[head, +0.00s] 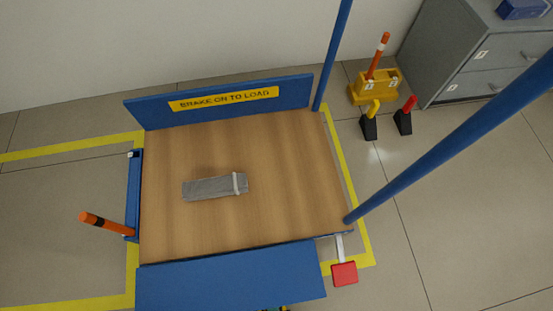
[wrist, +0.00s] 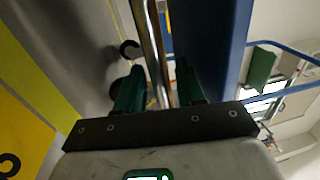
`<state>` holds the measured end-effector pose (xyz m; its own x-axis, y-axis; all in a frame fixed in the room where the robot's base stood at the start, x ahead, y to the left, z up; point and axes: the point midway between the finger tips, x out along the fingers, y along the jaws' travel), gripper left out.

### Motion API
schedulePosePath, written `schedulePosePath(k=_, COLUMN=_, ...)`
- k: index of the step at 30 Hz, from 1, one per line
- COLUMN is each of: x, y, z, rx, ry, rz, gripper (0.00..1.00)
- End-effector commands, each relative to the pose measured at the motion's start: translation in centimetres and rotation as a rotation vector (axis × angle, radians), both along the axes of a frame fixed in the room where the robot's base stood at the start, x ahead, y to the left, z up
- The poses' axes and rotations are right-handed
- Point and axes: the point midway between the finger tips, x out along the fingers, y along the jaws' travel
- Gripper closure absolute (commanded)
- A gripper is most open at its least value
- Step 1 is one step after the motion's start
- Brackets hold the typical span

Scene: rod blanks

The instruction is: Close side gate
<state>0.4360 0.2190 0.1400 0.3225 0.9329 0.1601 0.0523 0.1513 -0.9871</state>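The cart has a wooden bed (head: 285,200). A blue side gate (head: 232,278) lies along its near edge in the head view, below the bed in the picture; I cannot tell its exact tilt or whether it is latched. The far blue panel (head: 220,101) stands upright with a yellow "BRAKE ON TO LOAD" label. In the wrist view my gripper (wrist: 158,88) has its two dark green fingers apart, with a shiny metal bar (wrist: 153,45) running between them. A blue panel (wrist: 207,45) is right beside the right finger. Whether the fingers touch the bar is unclear.
A grey wrapped bundle (head: 214,187) lies on the bed. A red pedal (head: 344,274) sticks out at the near right corner and an orange lever (head: 105,224) at the left. Blue posts rise on the right. Wedges, a yellow box (head: 375,86) and a drawer cabinet (head: 475,58) stand behind.

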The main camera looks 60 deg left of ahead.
Motion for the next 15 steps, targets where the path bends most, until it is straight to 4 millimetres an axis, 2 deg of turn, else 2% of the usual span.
schedulePosePath(k=13, x=-0.1, y=0.41, z=0.21, rx=0.0, ry=0.0, rz=-0.002, gripper=0.62)
schedulePosePath(k=15, x=-0.1, y=0.41, z=0.21, rx=0.0, ry=0.0, rz=-0.002, gripper=0.68)
